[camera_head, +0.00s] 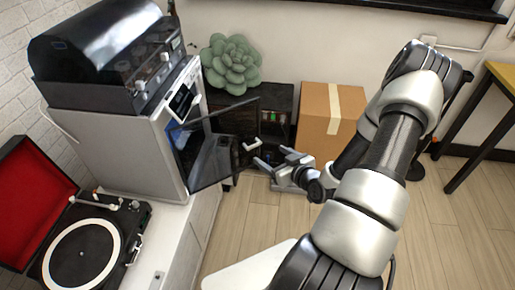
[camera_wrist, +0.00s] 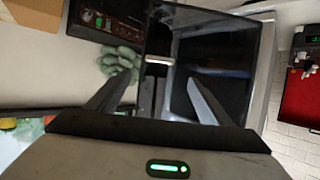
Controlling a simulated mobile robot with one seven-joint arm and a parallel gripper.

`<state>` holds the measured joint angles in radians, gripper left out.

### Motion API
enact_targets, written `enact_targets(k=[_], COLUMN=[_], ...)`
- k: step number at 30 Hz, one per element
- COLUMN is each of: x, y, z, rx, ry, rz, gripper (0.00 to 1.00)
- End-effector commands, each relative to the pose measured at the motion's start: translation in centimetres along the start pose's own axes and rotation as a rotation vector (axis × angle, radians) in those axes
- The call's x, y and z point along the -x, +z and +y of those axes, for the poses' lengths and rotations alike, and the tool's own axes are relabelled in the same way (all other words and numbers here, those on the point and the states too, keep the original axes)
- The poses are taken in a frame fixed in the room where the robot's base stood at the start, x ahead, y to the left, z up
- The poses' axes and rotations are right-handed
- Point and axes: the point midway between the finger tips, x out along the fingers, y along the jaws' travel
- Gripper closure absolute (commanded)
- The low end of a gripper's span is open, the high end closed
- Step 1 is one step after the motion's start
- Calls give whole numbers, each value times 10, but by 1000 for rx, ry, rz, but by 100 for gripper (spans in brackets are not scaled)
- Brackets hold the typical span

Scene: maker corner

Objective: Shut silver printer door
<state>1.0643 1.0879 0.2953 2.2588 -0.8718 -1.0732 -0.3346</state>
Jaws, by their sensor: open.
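The silver printer (camera_head: 125,150) stands on a low white cabinet at the left. Its dark, see-through door (camera_head: 200,160) is swung open, sticking out to the right toward my arm. A pale handle (camera_head: 252,145) is on the door's free edge. In the wrist view the handle (camera_wrist: 160,60) shows just beyond and between the two fingertips. My gripper (camera_head: 269,156) is open and empty, a short way to the right of the handle, with fingers pointing at the door. I cannot tell the exact gap. The wrist view also shows the spread fingers (camera_wrist: 160,80).
A black machine (camera_head: 110,55) sits on top of the printer. A turntable (camera_head: 90,245) with an open red lid lies in front. Behind the door are a dark cabinet (camera_head: 278,100), a green succulent (camera_head: 230,65) and a cardboard box (camera_head: 313,110). Wooden floor (camera_head: 245,220) is clear.

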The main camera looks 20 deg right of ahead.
Motion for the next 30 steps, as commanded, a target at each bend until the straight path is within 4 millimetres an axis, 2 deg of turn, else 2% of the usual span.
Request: enact_targets(k=[1, 9, 15, 20, 28, 30], x=[-13, -70, -96, -105, -106, -106], y=[1, 2, 1, 0, 0, 0], z=[-1, -1, 0, 0, 0, 0], rx=[0, 1, 0, -1, -1, -1], ry=[-2, -1, 0, 1, 1, 1], rz=[1, 0, -1, -2, -2, -2], gripper=[27, 27, 27, 27, 27, 38])
